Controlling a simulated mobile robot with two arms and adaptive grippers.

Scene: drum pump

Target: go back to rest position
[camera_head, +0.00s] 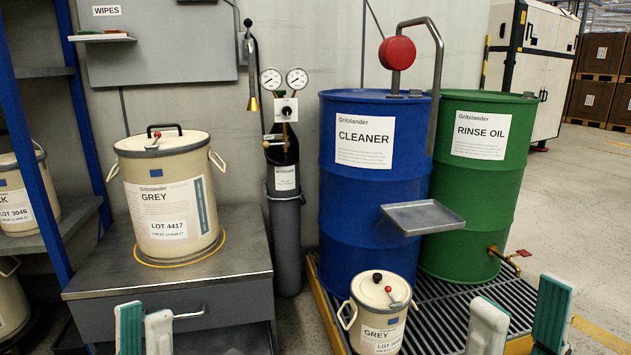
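My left gripper (144,313) shows only as two pale fingertips with teal pads at the bottom edge, in front of the grey bench. Its tips are close together, and I cannot tell whether they are apart. My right gripper (521,297) shows at the lower right with its two fingertips clearly apart and nothing between them. It is in front of the slatted drum platform. The palms and arms are out of view, and I see nothing held.
A cream GREY pail (165,215) stands on the bench (85,285). A smaller GREY pail (375,325) stands on the platform (455,325), near the blue CLEANER drum (350,225) and green RINSE OIL drum (485,185). A small tray (425,217) juts out. Floor is clear at far right.

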